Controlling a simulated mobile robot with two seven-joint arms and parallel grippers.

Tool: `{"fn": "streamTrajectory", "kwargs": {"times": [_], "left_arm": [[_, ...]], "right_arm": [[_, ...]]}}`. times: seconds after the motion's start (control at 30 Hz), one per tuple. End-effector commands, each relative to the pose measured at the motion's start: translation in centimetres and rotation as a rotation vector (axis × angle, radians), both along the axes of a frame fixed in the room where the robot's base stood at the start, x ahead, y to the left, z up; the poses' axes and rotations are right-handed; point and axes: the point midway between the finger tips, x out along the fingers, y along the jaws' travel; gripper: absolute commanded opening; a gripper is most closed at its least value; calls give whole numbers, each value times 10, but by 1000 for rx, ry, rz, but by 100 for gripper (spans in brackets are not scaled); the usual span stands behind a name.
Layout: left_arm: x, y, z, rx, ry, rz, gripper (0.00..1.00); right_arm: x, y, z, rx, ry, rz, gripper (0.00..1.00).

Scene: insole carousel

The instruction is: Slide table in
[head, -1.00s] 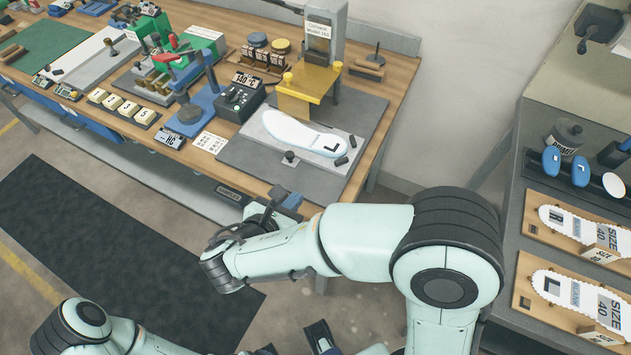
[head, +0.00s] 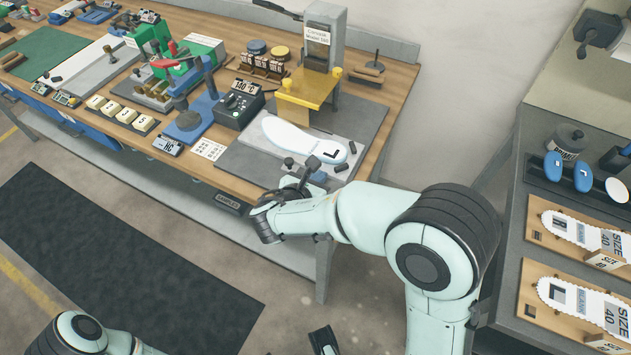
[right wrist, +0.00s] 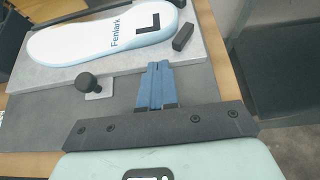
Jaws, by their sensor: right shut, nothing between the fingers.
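The slide table is a light grey plate (head: 357,147) below the yellow press, and it also shows in the right wrist view (right wrist: 196,62). A white insole (head: 290,137) marked L lies on it. A black knob (right wrist: 88,82) stands at its front edge. My right gripper (head: 318,177) is at the bench's front edge, close to the plate. In the right wrist view its blue fingers (right wrist: 155,85) are shut and empty, right of the knob and apart from it.
The yellow press (head: 310,88) stands behind the plate. A black control box (head: 238,105) and a blue stand (head: 190,125) are to its left. A small black block (right wrist: 183,37) lies beside the insole. A side bench (head: 520,250) with insole boards is at the right.

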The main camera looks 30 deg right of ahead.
Motion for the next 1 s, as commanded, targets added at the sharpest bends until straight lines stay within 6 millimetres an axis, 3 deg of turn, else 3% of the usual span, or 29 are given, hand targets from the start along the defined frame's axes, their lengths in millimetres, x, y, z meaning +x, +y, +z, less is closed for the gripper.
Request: {"fn": "streamTrajectory", "kwargs": {"times": [0.23, 0.6, 1.0], "left_arm": [[0, 0, 1, 0, 1, 0, 100], [-3, 0, 10, -2, 15, -3, 100], [-4, 0, 10, -2, 17, -3, 100]], "right_arm": [[4, -6, 0, 0, 0, -4, 0], [50, -66, 1, -2, -1, -5, 0], [55, -71, 1, -2, -2, -2, 0]]}}
